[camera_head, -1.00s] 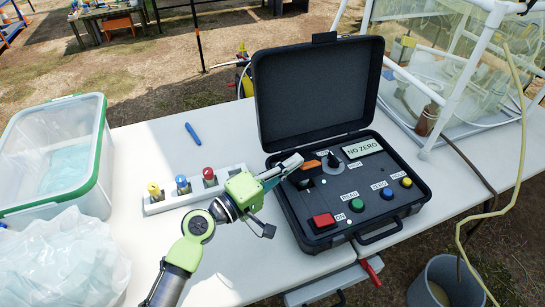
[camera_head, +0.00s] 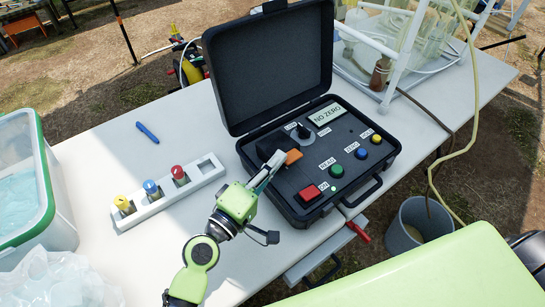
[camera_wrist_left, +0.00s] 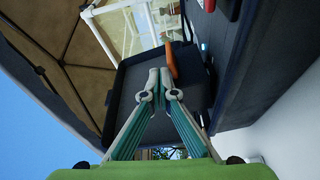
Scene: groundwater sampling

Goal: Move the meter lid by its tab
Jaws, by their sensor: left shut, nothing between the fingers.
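The meter is an open black case (camera_head: 310,187) on the white table, with its large case lid (camera_head: 268,70) standing up at the back. A small dark lid part (camera_head: 270,147) with an orange tab (camera_head: 293,156) is on the panel's left side. The tab also shows in the left wrist view (camera_wrist_left: 171,62). My left gripper (camera_head: 276,160) is shut and empty, with its fingertips right beside the tab; I cannot tell if they touch it. The fingers and their fingertips (camera_wrist_left: 159,76) hide part of the small lid. My right gripper is not in view.
The panel holds a dial (camera_head: 304,131), a NO ZERO display (camera_head: 327,114), a red switch (camera_head: 309,193) and coloured buttons. A white rack (camera_head: 206,165) with capped vials stands left of the case. A bucket (camera_head: 418,226) stands at right, below the table.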

